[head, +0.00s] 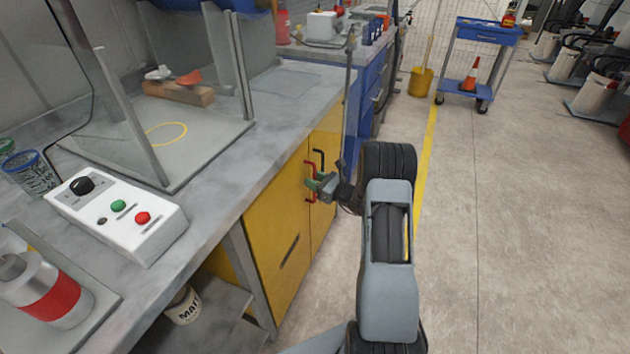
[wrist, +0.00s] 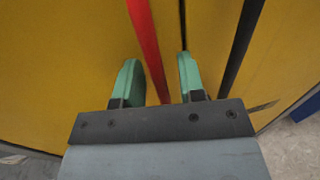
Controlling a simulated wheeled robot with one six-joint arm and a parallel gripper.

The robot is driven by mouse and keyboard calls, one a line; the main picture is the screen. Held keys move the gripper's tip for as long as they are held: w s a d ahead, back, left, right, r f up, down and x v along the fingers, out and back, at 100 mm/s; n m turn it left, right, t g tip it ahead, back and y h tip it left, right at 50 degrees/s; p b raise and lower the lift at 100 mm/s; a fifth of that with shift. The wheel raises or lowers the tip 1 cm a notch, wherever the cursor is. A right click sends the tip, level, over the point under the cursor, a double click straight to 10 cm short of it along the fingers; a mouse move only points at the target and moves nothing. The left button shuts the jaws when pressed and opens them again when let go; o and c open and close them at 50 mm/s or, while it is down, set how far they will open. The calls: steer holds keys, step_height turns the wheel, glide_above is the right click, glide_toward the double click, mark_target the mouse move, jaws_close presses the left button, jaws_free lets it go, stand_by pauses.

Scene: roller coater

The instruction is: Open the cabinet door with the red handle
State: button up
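The yellow cabinet (head: 277,232) stands under the grey worktop, with its doors shut. The red handle (head: 308,169) is on the nearer door, and a black handle (head: 319,158) is beside it on the farther door. My gripper (head: 318,184) is in front of the doors at the red handle. In the wrist view my gripper (wrist: 156,80) is open, with its green fingertips apart. The red handle (wrist: 148,45) runs down between them, and the black handle (wrist: 240,45) lies outside the right finger. I cannot tell whether either finger touches the red handle.
A control box (head: 118,215) with knobs and buttons sits on the worktop (head: 225,160). A spray bottle (head: 45,290) stands at the front left. The floor (head: 520,210) right of my arm is clear. A blue cart (head: 483,35) and yellow bucket (head: 421,82) stand farther back.

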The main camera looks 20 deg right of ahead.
jaws_close()
stand_by(0.3)
stand_by(0.3)
